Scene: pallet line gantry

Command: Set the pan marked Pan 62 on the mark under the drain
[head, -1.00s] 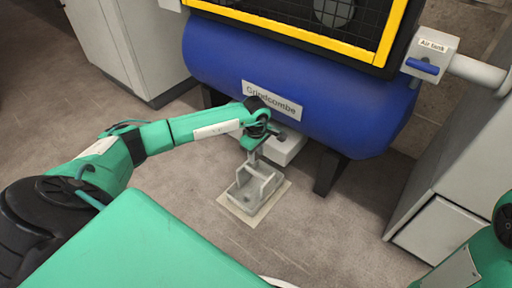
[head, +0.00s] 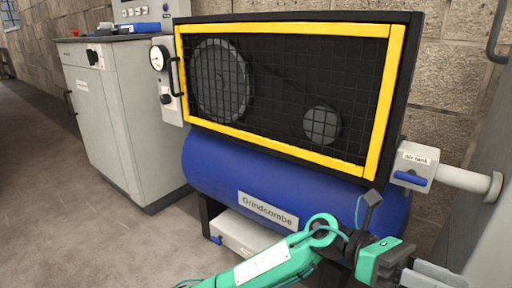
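The pan and the floor mark are out of view below the picture's bottom edge. My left arm comes in low, and my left gripper (head: 430,276) is at the bottom right, in front of the blue tank's (head: 300,180) right end. Its grey fingers are partly cut off by the bottom edge, so I cannot tell whether they are open or shut. A pale box with a blue lever (head: 240,234) sits under the tank; I cannot tell if it is the drain. My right gripper is not in view.
A yellow-framed mesh guard (head: 290,31) over two wheels stands above the tank. A valve box labelled Air tank (head: 415,164) and pipe (head: 466,181) are at right. A grey cabinet (head: 110,115) stands at left, with clear floor (head: 75,220) before it.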

